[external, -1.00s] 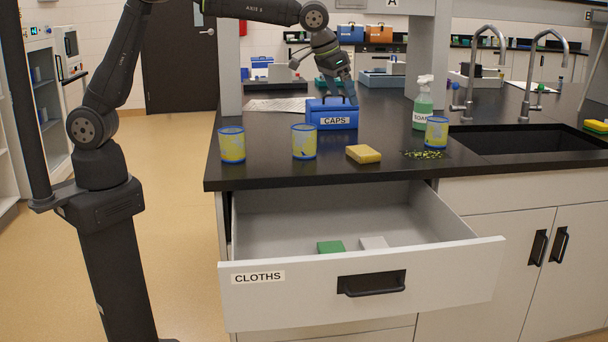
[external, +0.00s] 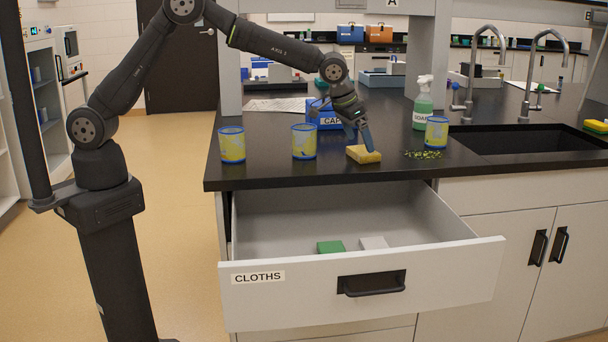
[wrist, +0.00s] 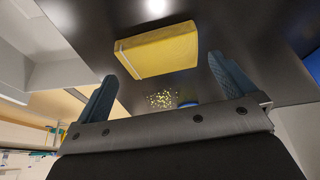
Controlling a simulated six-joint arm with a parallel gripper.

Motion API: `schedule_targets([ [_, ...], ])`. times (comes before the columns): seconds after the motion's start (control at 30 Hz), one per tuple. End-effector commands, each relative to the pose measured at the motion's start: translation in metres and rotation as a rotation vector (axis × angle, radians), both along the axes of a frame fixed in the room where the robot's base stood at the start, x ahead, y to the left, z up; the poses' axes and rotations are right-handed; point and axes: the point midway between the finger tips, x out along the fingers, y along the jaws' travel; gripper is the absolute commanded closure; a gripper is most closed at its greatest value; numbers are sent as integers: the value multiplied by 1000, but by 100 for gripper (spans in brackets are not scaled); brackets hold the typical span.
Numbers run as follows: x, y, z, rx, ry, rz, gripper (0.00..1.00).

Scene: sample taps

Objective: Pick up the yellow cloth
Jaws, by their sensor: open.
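The yellow cloth (external: 362,154) is a folded block lying on the black counter near its front edge. It also shows in the wrist view (wrist: 158,54), beyond the fingers and between their lines. My gripper (external: 368,146) is over the cloth in the external view, its fingers pointing down at it. In the wrist view my gripper (wrist: 165,85) has its two blue fingers wide apart with nothing between them. Whether a finger touches the cloth cannot be told.
Yellow-and-blue cups stand left (external: 304,142) and right (external: 437,132) of the cloth. The blue CAPS box (external: 328,121) is behind, a soap bottle (external: 422,108) behind right. Green-yellow bits (external: 424,154) lie right. Below, the open CLOTHS drawer (external: 440,262) holds a green cloth (external: 330,247) and a whitish one (external: 373,242).

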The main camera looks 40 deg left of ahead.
Motion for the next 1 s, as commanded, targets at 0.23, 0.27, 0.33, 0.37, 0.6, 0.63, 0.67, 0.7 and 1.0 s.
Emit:
schedule_targets([
  [0.23,10,-7,-29,-1,1,0,0],
  [0.27,10,-7,-30,-1,1,0,0],
  [0.33,10,-7,-30,0,0,-1,0],
  [0.37,10,-7,-30,-1,1,0,0],
  [0.6,10,-7,-30,0,0,-1,31],
  [0.63,10,-7,-30,0,0,-1,31],
  [0.67,10,-7,-30,0,0,-1,32],
  [0.7,10,-7,-29,0,0,-1,32],
  [1.0,10,-7,-23,-1,0,0,32],
])
